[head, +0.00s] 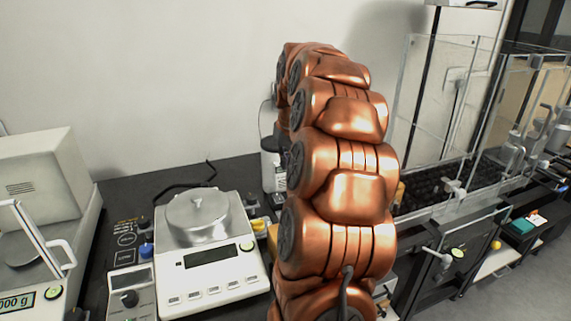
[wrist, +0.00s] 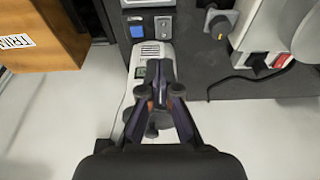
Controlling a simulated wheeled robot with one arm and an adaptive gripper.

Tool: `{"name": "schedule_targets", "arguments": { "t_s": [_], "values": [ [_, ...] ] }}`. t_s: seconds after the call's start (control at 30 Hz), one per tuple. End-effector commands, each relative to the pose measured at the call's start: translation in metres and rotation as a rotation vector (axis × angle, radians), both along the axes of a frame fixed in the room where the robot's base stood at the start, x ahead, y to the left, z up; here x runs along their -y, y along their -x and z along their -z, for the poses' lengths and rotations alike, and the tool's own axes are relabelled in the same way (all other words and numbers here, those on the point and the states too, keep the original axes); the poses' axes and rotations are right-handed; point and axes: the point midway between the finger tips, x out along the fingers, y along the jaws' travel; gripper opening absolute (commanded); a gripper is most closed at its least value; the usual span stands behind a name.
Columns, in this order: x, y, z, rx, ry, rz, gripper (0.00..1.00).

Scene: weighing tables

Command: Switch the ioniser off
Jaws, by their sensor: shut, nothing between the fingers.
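My gripper (wrist: 159,75) shows in the wrist view, shut and empty. Its fingertips appear over a pale slim unit (wrist: 150,50) with vent slots and a small green display; the fingers hide its lower part. I cannot tell whether the tips touch it. No label reads as ioniser, so I cannot say for sure which device it is. At the right of the wrist view, a pale housing (wrist: 247,45) carries a red rocker switch (wrist: 283,60); its position is unclear. In the head view my copper-coloured arm hides my gripper and part of a white device (head: 272,165) behind it.
A balance (head: 213,270) with a round metal lid stands on the dark bench, beside a control box (head: 128,298) with a black knob. A larger balance (head: 40,190) is at left. Glass enclosures (head: 430,120) stand right. A wooden box (wrist: 45,35) is left in the wrist view.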

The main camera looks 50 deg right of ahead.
Motion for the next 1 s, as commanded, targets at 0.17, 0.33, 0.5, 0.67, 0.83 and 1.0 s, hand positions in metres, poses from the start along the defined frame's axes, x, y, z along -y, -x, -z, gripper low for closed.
{"name": "schedule_targets", "arguments": {
  "t_s": [0.17, 0.33, 0.5, 0.67, 0.83, 1.0],
  "values": [
    [0.0, 0.0, 0.0, 0.001, 0.0, 0.0, 0.0],
    [0.001, -0.003, -0.007, 0.018, 0.009, 0.004, 0.0],
    [0.003, -0.009, -0.01, 0.048, 0.026, 0.004, 0.0],
    [0.002, -0.014, -0.007, 0.065, 0.033, 0.0, 0.0],
    [0.002, -0.016, -0.006, 0.073, 0.039, 0.0, 0.0],
    [0.003, -0.016, -0.006, 0.073, 0.04, 0.0, 0.0]
  ]
}}
